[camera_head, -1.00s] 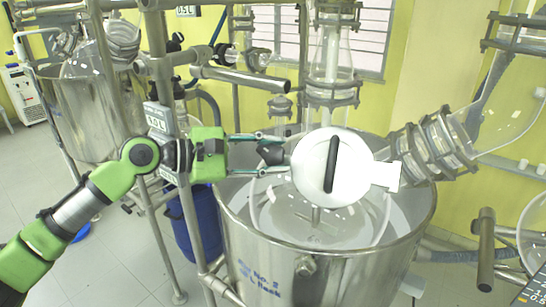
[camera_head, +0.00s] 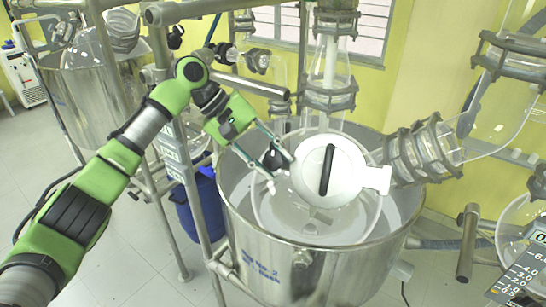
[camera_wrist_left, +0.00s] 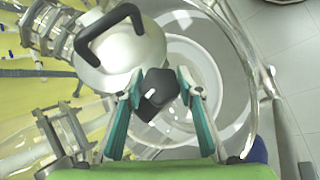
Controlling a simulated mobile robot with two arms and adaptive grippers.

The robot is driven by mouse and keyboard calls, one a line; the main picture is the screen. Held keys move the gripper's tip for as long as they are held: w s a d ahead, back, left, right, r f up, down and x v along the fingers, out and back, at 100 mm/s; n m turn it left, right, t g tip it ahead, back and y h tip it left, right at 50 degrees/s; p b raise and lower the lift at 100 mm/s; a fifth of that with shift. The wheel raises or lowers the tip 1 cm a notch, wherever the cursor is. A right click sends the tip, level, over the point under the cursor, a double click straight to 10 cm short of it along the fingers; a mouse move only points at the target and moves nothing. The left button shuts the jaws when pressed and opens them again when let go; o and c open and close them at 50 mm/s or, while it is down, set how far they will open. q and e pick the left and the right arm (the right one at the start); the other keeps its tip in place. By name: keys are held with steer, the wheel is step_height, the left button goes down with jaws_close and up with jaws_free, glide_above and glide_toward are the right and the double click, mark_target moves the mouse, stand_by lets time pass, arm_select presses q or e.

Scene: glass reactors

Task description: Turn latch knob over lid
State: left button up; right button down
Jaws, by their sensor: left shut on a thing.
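The round white lid (camera_head: 343,170) with a black handle (camera_head: 327,169) sits on the glass reactor, in the middle of the head view. It also shows at the upper left of the left wrist view (camera_wrist_left: 125,60). The black latch knob (camera_head: 273,159) is at the lid's left edge. In the left wrist view the knob (camera_wrist_left: 158,92) lies between the teal fingers. My left gripper (camera_head: 278,163) comes in from the upper left, tilted down, and is shut on the knob. My right gripper is not in view.
A steel vessel (camera_head: 285,262) surrounds the glass reactor. Metal posts (camera_head: 190,200) stand to its left, close to my left arm. A clamped glass neck (camera_head: 425,152) rises right of the lid, and a vertical glass column (camera_head: 330,75) stands behind it. A blue drum (camera_head: 205,205) is on the floor.

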arm_select(q)
steer(key=m+y, duration=0.3)
steer(key=y, duration=0.1)
steer(key=shift+d+m+g, duration=0.1)
steer(key=shift+m+g, duration=0.3)
steer(key=m+y, duration=0.2)
steer(key=y, duration=0.2)
steer(key=shift+m+t, duration=0.3)
steer(key=shift+m, duration=0.1)
steer(key=m+t+y, duration=0.1)
steer(key=m+y, duration=0.2)
steer(key=shift+m+t+y, duration=1.3)
steer(key=shift+m+y, duration=0.2)
steer(key=o, duration=1.1)
steer(key=shift+w, duration=0.1)
